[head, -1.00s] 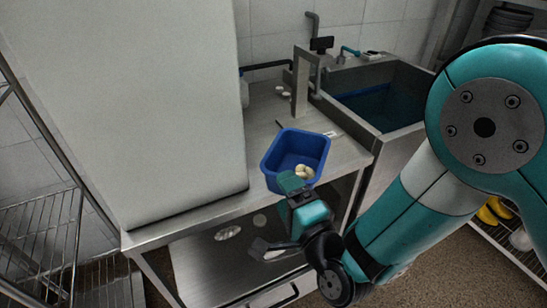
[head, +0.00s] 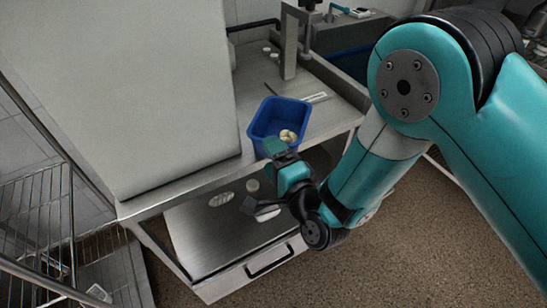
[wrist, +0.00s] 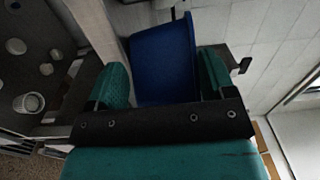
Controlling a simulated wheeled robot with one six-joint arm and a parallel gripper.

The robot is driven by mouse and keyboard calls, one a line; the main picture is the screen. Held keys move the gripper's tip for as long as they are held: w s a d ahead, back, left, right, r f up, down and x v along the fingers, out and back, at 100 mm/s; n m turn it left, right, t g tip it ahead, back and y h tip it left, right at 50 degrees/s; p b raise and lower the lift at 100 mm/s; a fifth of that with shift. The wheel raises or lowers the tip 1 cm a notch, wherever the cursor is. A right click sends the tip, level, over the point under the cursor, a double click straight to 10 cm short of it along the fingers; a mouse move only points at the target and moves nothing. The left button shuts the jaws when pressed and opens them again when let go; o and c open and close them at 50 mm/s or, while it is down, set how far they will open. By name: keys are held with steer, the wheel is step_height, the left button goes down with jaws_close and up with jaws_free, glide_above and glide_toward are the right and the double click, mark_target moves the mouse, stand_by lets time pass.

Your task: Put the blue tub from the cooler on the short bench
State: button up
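The blue tub (head: 259,128) stands upright on the steel worktop (head: 322,117), close to its front edge, with a few pale round items (head: 288,136) inside. My gripper (head: 275,147) is at the tub's near side, and one teal finger overlaps the tub's front in the head view. In the wrist view my gripper (wrist: 164,80) has its two teal fingers wide apart, with the blue tub (wrist: 163,55) showing between them. Whether the fingers touch the tub is not clear. I cannot tell which thing is the cooler or the short bench.
A large pale box (head: 120,90) stands on the worktop left of the tub. A sink (head: 345,62) is at the back right. A wire rack (head: 35,215) stands at left. Open floor (head: 390,260) lies at front right.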

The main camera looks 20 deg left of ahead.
steer(key=o, duration=0.4)
steer(key=shift+c, duration=0.2)
steer(key=shift+r, duration=0.1)
steer(key=b+v, duration=0.3)
steer(key=v, duration=0.9)
